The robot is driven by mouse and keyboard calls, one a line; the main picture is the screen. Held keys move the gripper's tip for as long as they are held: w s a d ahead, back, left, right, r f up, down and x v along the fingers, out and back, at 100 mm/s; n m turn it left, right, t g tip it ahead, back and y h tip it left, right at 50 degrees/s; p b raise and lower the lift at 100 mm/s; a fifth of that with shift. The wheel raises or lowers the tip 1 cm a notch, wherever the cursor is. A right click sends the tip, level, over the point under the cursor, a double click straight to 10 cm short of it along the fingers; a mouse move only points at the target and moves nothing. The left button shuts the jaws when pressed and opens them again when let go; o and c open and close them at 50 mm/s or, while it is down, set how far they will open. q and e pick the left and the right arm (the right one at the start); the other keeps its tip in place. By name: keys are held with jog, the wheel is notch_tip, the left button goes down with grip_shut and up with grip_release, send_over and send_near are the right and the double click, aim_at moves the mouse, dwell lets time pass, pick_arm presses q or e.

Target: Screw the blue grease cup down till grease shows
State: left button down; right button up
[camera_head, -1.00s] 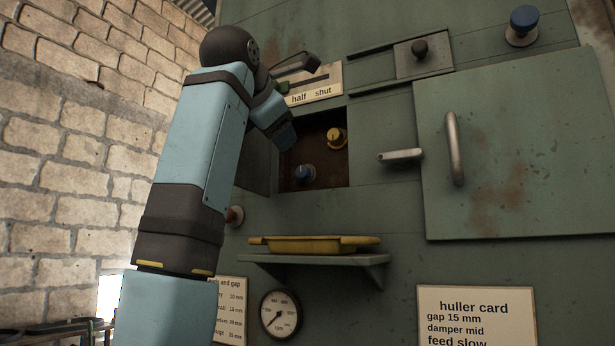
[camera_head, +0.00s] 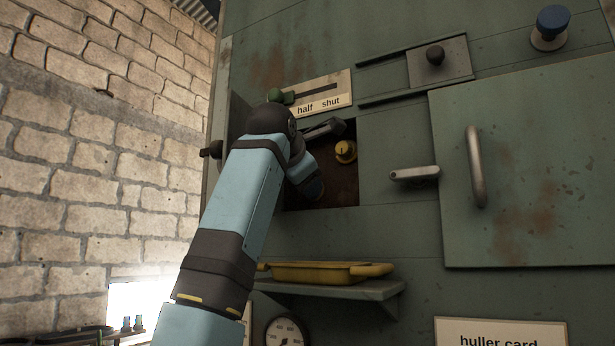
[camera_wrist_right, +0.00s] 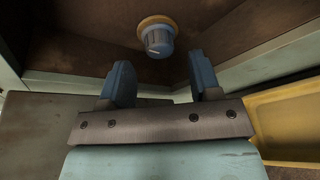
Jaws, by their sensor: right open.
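The blue grease cup (camera_wrist_right: 158,40) sits on the brown back wall of the recess, with a tan-orange ring (camera_wrist_right: 147,22) around its base. I cannot tell whether that ring is a flange or grease. In the right wrist view my right gripper (camera_wrist_right: 160,63) is open and empty, its two blue fingers pointing at the cup from a short distance, the cup roughly in line with the gap. In the head view my right arm reaches into the recess, and its hand mostly or wholly hides the cup. My left gripper is not in view.
A yellow cup (camera_head: 346,151) sits above and right in the same recess (camera_head: 340,190). A yellow tray (camera_head: 325,271) rests on a shelf (camera_head: 367,290) below. A grey lever (camera_head: 414,174) and a door handle (camera_head: 476,167) are at right. Another blue knob (camera_head: 551,24) is at upper right.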

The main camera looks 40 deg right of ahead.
jog(key=shift+w+d, duration=0.4)
jog(key=shift+d, duration=0.15)
jog(key=shift+p+x, duration=0.4)
jog(key=shift+x, duration=0.55)
jog(key=shift+a+f, duration=0.1)
jog(key=shift+f, duration=0.05)
jog(key=c, duration=0.9)
jog(key=shift+s, duration=0.1)
